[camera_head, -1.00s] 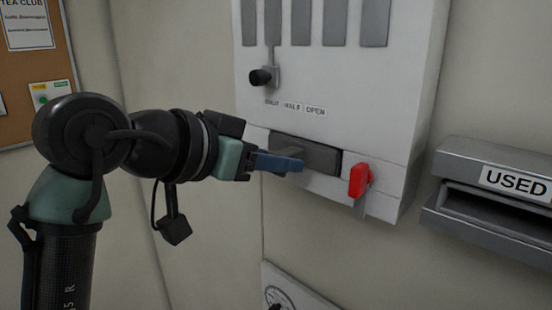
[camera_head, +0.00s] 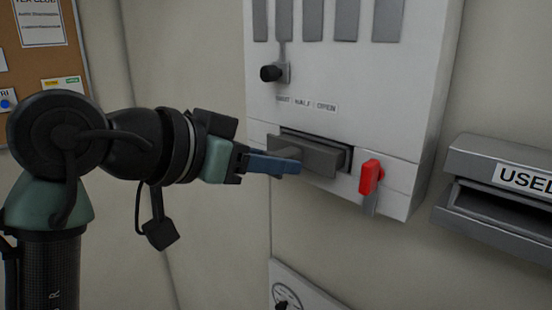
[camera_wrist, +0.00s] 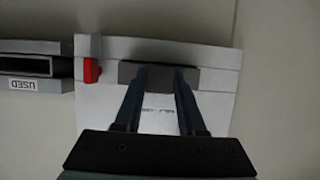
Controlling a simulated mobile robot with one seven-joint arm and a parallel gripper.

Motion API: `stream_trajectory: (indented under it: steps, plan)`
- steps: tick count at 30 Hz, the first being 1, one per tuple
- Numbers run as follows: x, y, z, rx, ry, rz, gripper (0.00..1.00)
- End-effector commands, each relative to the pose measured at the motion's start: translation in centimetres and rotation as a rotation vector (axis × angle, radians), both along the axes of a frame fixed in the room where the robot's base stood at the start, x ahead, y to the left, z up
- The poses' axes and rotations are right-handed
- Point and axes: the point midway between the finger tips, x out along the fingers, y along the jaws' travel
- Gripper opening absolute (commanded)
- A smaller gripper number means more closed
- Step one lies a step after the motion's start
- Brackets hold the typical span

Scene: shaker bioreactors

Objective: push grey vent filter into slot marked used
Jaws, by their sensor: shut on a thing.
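The grey vent filter (camera_head: 322,160), a dark grey block, sits in a recess in the white wall panel and juts out a little from it. It also shows in the wrist view (camera_wrist: 187,79). My gripper (camera_head: 285,166) has its blue fingers shut on the filter's front; in the wrist view my fingers (camera_wrist: 161,73) lie either side of its middle. The grey slot marked USED (camera_head: 470,225) is on the wall to the right of the panel, partly cut off by the picture edge. Its opening looks dark. In the wrist view the slot (camera_wrist: 62,48) is at the left.
A red lever (camera_head: 371,177) is on the panel just right of the filter. A black knob (camera_head: 272,73) and grey vertical strips are above it on the white panel (camera_head: 400,120). A gauge (camera_head: 290,292) is below. Bare wall lies between panel and slot.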

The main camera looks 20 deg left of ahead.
Motion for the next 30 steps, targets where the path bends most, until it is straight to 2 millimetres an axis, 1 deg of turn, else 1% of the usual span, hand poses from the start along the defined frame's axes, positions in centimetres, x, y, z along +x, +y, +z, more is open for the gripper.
stream_trajectory:
  steps: [30]
  plan:
    - [-1.9,0.7,0.0,-0.001,0.000,0.000,0.00]
